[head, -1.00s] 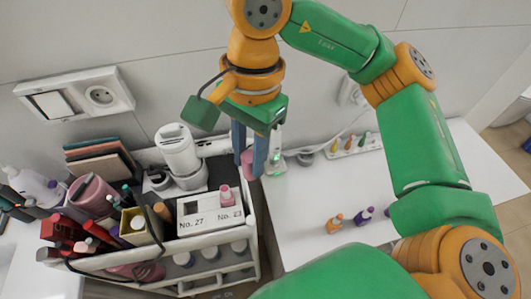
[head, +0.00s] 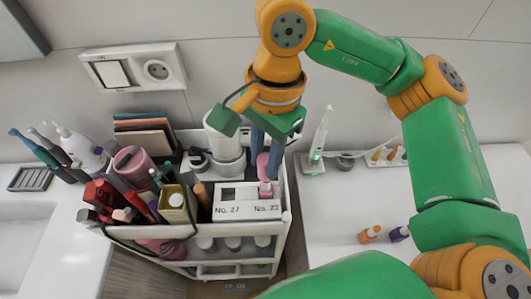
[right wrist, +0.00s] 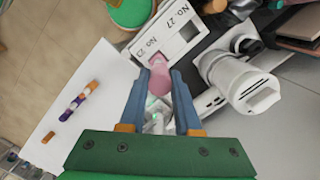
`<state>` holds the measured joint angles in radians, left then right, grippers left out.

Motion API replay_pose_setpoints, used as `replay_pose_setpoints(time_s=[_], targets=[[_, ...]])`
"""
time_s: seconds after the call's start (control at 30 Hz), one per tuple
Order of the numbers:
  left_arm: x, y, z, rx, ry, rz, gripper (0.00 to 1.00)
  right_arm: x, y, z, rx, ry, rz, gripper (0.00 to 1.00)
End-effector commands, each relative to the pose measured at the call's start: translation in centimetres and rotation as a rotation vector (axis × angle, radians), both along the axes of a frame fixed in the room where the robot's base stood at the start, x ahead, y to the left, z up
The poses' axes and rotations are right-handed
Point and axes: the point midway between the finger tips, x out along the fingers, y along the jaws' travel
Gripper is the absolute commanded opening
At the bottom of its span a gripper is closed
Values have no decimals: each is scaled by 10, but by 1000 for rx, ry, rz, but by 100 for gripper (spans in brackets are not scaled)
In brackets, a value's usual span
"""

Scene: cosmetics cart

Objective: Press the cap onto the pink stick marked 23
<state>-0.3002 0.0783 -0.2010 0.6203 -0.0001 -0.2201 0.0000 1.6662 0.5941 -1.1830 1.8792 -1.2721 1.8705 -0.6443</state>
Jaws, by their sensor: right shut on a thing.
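A white stand (head: 228,210) marked No. 27 and No. 23 sits on the cart. The pink stick (head: 266,188) stands upright in the No. 23 place; the No. 27 place shows a dark, empty opening. My right gripper (head: 265,165) is shut on the pink cap (head: 263,160) directly above the stick. In the right wrist view the cap (right wrist: 160,80) sits between the blue fingertips, in line with the No. 23 place. Whether cap and stick touch I cannot tell. My left gripper is not in view.
The cart (head: 215,262) holds a white device (head: 226,145), a pink cup (head: 133,164) and several tubes left of the stand. A toothbrush (head: 320,135) on its charger stands behind right.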

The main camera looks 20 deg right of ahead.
Motion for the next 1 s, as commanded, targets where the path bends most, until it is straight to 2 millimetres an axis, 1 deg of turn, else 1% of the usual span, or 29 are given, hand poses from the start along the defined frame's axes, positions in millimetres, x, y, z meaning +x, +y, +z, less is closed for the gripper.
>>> replay_pose_setpoints(time_s=[0.33, 0.7, 1.0], targets=[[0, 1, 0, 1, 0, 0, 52, 0, 0, 1, 0, 0, 0, 0], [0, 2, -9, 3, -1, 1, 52, 1, 2, -8, 1, -1, 1, 0], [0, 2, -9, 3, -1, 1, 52, 1, 2, -7, 0, 0, 0, 0]])
